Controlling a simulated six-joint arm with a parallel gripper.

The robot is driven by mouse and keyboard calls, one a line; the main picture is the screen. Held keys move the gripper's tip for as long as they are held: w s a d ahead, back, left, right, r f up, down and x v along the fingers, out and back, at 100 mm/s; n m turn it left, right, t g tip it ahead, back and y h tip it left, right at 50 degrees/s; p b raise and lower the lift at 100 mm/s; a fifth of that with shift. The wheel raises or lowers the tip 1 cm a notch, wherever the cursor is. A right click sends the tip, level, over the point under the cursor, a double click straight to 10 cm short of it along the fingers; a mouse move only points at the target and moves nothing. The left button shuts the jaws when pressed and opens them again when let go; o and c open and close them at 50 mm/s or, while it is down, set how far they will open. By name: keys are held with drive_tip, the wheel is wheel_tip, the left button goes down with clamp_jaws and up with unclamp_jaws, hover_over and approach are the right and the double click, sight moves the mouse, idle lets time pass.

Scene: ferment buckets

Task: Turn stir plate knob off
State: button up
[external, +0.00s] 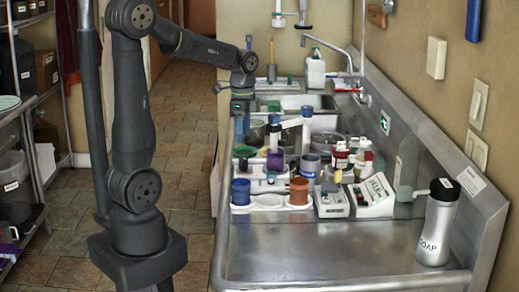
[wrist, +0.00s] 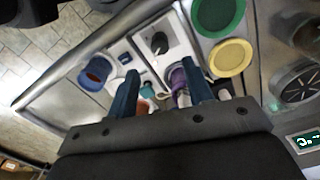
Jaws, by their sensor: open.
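In the wrist view, a white box-shaped device with a dark round knob (wrist: 160,43) lies just beyond my fingertips; it looks like the stir plate (wrist: 183,40). My gripper (wrist: 160,72) is open, its two blue-grey fingers apart with nothing held between them. A purple cup (wrist: 177,82) shows beside the right finger, lower down. In the external view my gripper (external: 241,117) hangs above the left edge of the steel counter, over the back of the white equipment. I cannot make out the knob clearly in the external view.
A blue cup (external: 240,191) and a terracotta cup (external: 299,190) stand in a white holder. Green (wrist: 217,15) and yellow (wrist: 230,57) discs lie right of the device. White meters (external: 373,196) and a soap bottle (external: 437,229) stand to the right. The front counter (external: 320,252) is clear.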

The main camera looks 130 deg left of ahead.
sight(244, 158)
wheel_tip(244, 158, down, 9)
drive_tip(key=shift+f, duration=0.15)
drive_tip(key=c, duration=1)
drive_tip(key=n, duration=1.1)
drive_tip(key=shift+n, duration=0.4)
